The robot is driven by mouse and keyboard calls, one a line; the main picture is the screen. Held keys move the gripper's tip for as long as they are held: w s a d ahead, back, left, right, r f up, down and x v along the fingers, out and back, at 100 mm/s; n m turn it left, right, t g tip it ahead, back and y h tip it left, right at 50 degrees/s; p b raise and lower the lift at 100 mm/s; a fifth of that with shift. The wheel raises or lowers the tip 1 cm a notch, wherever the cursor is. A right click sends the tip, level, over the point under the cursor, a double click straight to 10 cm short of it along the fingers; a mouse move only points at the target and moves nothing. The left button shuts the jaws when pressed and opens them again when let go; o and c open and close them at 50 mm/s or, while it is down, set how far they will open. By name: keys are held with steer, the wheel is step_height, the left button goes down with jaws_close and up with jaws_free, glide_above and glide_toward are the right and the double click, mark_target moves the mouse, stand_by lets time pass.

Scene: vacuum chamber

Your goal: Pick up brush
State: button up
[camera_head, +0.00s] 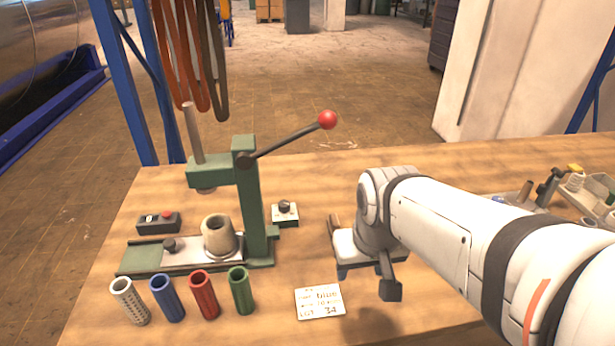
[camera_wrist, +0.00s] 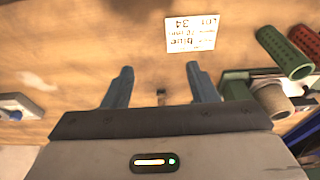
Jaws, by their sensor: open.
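My gripper (camera_head: 360,272) is over the wooden table, pointing down, right of the green press. In the wrist view its two blue-grey fingers (camera_wrist: 160,70) are spread apart, with nothing held between them. A small dark brown piece (camera_wrist: 162,97) shows between the fingers, near the gripper body; it may be part of the brush, but I cannot tell. In the head view a brown, rounded wooden piece (camera_head: 333,224) shows just behind my gripper. It may be the brush handle; the rest is hidden by my gripper.
A green press (camera_head: 248,195) with a red-knobbed lever stands at left. A paper card (camera_head: 320,301) lies near my gripper. A small switch box (camera_head: 285,213) sits behind. Trays with small parts (camera_head: 590,197) are at far right.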

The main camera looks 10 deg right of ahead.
steer(key=w+d+f, duration=0.1)
steer(key=w+d, duration=0.1)
steer(key=w, duration=0.7)
steer(key=t, duration=0.2)
glide_above(336, 220)
steer(key=s, duration=0.2)
steer(key=f, duration=0.5)
steer(key=shift+s+f, duration=0.15)
steer(key=shift+s, duration=0.05)
steer(key=p+x, duration=0.1)
steer(key=x, duration=0.7)
steer(key=c, duration=1.1)
